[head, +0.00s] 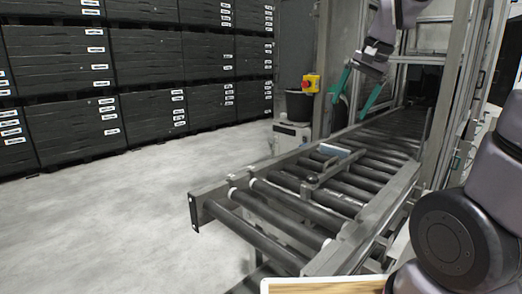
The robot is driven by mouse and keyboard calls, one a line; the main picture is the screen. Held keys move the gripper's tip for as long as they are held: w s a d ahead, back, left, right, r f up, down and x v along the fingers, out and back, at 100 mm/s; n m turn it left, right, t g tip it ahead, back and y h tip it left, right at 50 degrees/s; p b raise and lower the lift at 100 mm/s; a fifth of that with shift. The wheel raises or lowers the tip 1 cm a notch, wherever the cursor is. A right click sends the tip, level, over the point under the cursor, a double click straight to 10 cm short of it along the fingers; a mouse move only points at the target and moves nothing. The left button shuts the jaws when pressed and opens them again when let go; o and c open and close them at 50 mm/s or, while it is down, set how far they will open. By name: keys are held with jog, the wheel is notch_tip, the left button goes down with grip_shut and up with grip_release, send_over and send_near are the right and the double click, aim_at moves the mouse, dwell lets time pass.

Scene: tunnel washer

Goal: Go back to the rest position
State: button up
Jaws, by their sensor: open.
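My gripper (356,91) is at the upper right of the head view, pointing down. Its two green fingers are spread apart, and nothing shows between them. It hangs above the roller conveyor (268,222), in front of the metal frame of the washer. My arm comes down from the top of the picture to it, and a large grey joint of mine fills the lower right.
A red emergency stop on a yellow box (310,83) is left of the gripper. Stacked black crates (70,125) line the back left. A wood-edged tray (325,284) shows at the bottom. The left floor is clear.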

jog(key=s+d+r+n+t, duration=0.1)
jog(key=s+r+n+t, duration=0.2)
jog(key=s, duration=1)
jog(key=shift+d+h, duration=0.2)
jog(key=shift+h, duration=0.1)
jog(key=c, duration=0.6)
jog(key=shift+s+n, duration=0.15)
jog(key=shift+n, duration=0.15)
